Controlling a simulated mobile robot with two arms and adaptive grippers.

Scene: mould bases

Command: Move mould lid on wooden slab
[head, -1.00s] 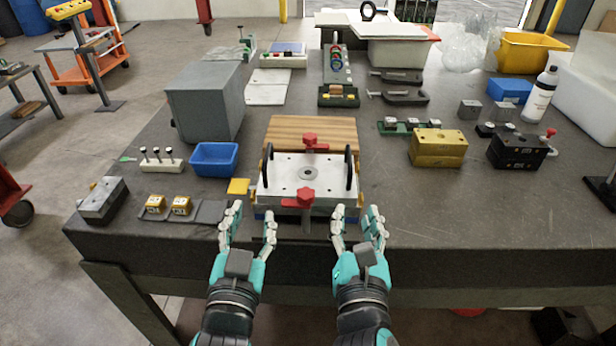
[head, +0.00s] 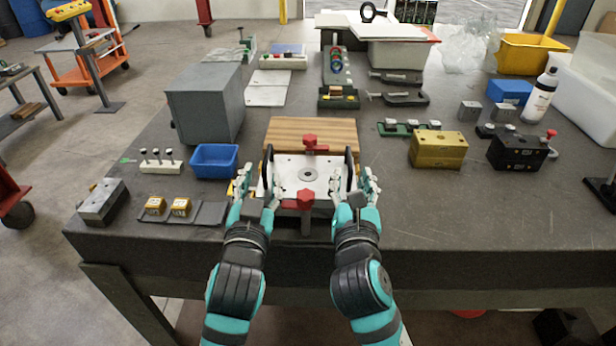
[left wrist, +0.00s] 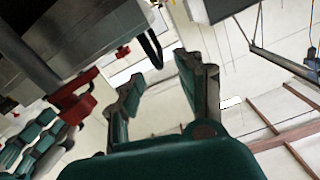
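The mould lid (head: 300,172) is a silver plate with a centre hole and black upright handles at its left and right sides. Red clamp knobs stand at its front (head: 305,199) and back (head: 310,145). The wooden slab (head: 312,131) lies flat just behind it. My left gripper (head: 258,192) is open at the lid's front left, its fingers apart near the left handle. In the left wrist view its open fingers (left wrist: 163,82) have nothing between them, with a black handle (left wrist: 152,48) beyond. My right gripper (head: 353,188) is open near the right handle (head: 349,168). The left handle is partly hidden.
A blue bin (head: 214,160) and a grey box (head: 205,103) stand to the left. A rack with yellow-topped blocks (head: 182,209) lies at the front left. A gold block (head: 438,149) and a black block (head: 518,151) stand to the right. The table's front right is clear.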

